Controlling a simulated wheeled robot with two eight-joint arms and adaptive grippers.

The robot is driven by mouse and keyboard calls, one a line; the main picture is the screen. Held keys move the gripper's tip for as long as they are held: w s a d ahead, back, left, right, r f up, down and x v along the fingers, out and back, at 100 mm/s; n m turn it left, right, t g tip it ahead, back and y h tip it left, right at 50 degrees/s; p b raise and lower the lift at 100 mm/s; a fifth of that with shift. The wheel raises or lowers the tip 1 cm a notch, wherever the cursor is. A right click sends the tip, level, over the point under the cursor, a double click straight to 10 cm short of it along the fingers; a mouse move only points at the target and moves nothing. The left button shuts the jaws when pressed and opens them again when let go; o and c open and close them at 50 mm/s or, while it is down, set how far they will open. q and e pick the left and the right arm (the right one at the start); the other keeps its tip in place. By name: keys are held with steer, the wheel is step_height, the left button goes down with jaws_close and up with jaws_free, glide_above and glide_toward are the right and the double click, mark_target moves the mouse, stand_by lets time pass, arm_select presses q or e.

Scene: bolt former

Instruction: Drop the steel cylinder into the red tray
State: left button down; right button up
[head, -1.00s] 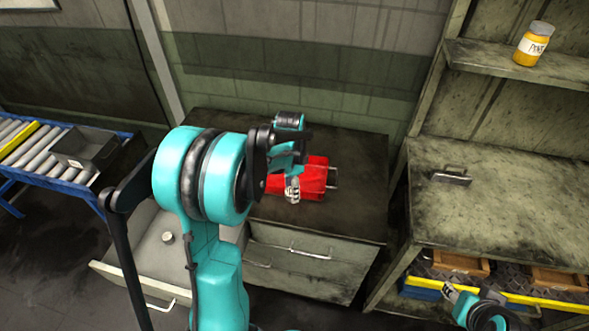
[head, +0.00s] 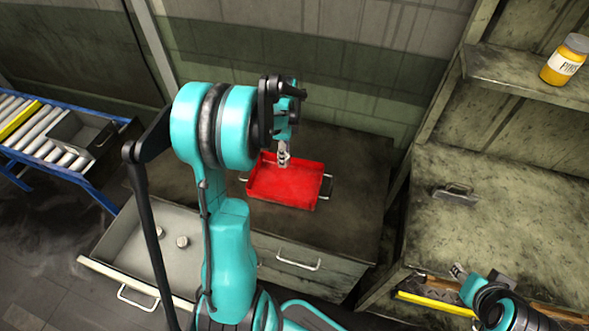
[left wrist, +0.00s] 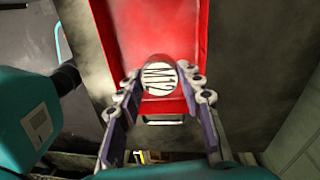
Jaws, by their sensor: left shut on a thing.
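The red tray (head: 300,192) lies on top of the dark cabinet in the head view, with a metal handle at each end. My left gripper (head: 284,159) is over the tray's far part. The red tray (left wrist: 150,25) shows behind the cylinder. The head view does not show the cylinder clearly. My right gripper (head: 458,271) is low at the right, apart from the tray; its jaws are too small to judge.
An open drawer (head: 150,240) at the left holds small round metal pieces (head: 182,241). A roller conveyor (head: 45,145) with a dark bin stands at far left. A shelf unit (head: 500,205) with a yellow jar (head: 565,60) is at right. The cabinet top (head: 355,185) beside the tray is clear.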

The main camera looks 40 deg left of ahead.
arm_select(q)
steer(key=shift+w+f, duration=0.2)
steer(key=shift+w, duration=0.05)
steer(key=shift+s+f+b, duration=0.1)
steer(key=shift+f+b, duration=0.15)
steer(key=shift+b, duration=0.05)
step_height(320, 180, down, 5)
steer(key=b, duration=0.3)
steer(key=shift+s+r, duration=0.1)
steer(key=shift+r, duration=0.1)
steer(key=shift+s+f, duration=0.1)
steer(key=shift+f, duration=0.1)
steer(key=c, duration=0.9)
jaws_free()
steer(key=shift+r, duration=0.1)
